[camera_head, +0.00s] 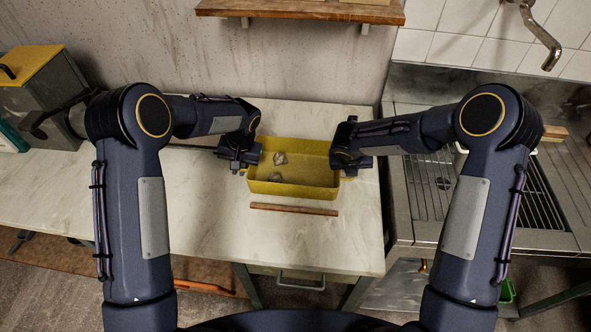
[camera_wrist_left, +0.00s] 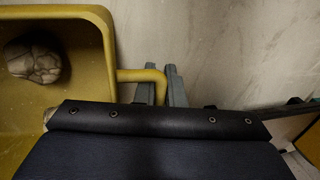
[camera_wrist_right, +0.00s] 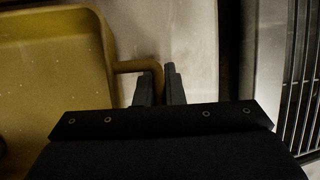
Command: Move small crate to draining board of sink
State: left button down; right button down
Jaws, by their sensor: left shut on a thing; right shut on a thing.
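The small crate (camera_head: 295,190) is yellow and shallow and sits on the pale worktop, with a few greyish lumps (camera_head: 279,158) inside. My left gripper (camera_head: 243,162) is at its left end, and in the left wrist view its fingers (camera_wrist_left: 168,86) are shut on the crate's handle (camera_wrist_left: 150,76). My right gripper (camera_head: 350,165) is at its right end, and in the right wrist view its fingers (camera_wrist_right: 158,86) are shut on the other handle (camera_wrist_right: 135,66). The sink's ribbed draining board (camera_head: 549,171) is at the far right, partly hidden by my right arm.
A wooden strip (camera_head: 294,209) lies on the worktop (camera_head: 220,220) in front of the crate. A metal grate (camera_head: 430,186) lies between worktop and draining board. A tap (camera_head: 541,38) hangs over the sink area. A wooden shelf (camera_head: 300,11) is above. A grey box (camera_head: 40,90) stands at left.

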pick_arm(q)
jog(key=shift+r, duration=0.1)
